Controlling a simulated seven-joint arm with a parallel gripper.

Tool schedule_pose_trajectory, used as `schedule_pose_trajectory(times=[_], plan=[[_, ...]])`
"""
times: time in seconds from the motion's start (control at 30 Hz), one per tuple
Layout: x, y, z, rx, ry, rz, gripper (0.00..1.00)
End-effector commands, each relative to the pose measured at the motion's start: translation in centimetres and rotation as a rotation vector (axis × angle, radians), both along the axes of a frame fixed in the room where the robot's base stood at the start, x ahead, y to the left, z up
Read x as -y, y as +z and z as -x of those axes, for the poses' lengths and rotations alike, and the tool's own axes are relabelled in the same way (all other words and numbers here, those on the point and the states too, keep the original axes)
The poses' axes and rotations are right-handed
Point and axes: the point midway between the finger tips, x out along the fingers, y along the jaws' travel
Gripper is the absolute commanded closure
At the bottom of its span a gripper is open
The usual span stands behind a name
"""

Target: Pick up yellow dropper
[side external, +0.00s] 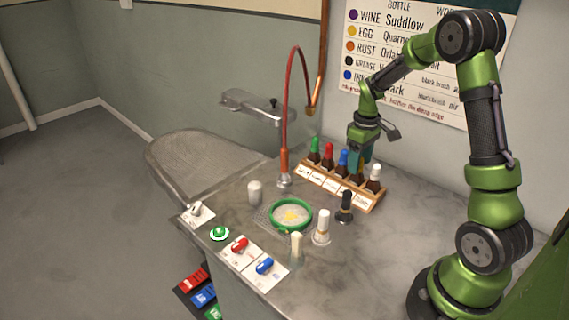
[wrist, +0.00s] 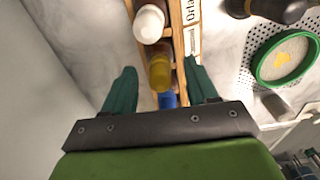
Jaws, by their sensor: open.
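The yellow dropper (wrist: 159,72) shows in the wrist view as a yellow-topped bottle standing in the wooden rack (wrist: 177,18), between a white-topped bottle (wrist: 149,24) and a blue-topped one (wrist: 167,99). My gripper (wrist: 163,85) is open, with one teal finger on each side of the row, and the yellow top lies between the fingertips in the picture. I cannot tell whether the fingers touch it. In the side view my gripper (side external: 358,160) hangs over the right part of the rack (side external: 372,204) and hides the yellow top.
Green (side external: 314,146), red (side external: 328,151) and white (side external: 374,173) tops stand in the same rack. A black-topped item (side external: 345,203), a white-topped bottle (side external: 321,229) and a green-rimmed dish (side external: 291,216) stand in front. A red hose (side external: 288,100) rises behind.

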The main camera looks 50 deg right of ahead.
Motion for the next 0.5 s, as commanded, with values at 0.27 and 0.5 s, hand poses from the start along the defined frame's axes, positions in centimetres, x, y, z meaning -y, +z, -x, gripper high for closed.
schedule_pose_trajectory(times=[0.27,0.5], plan=[[0.0,-0.55,-0.02,0.001,-0.001,0.0,0.42],[0.01,-0.52,-0.02,0.001,0.0,0.001,0.76]])
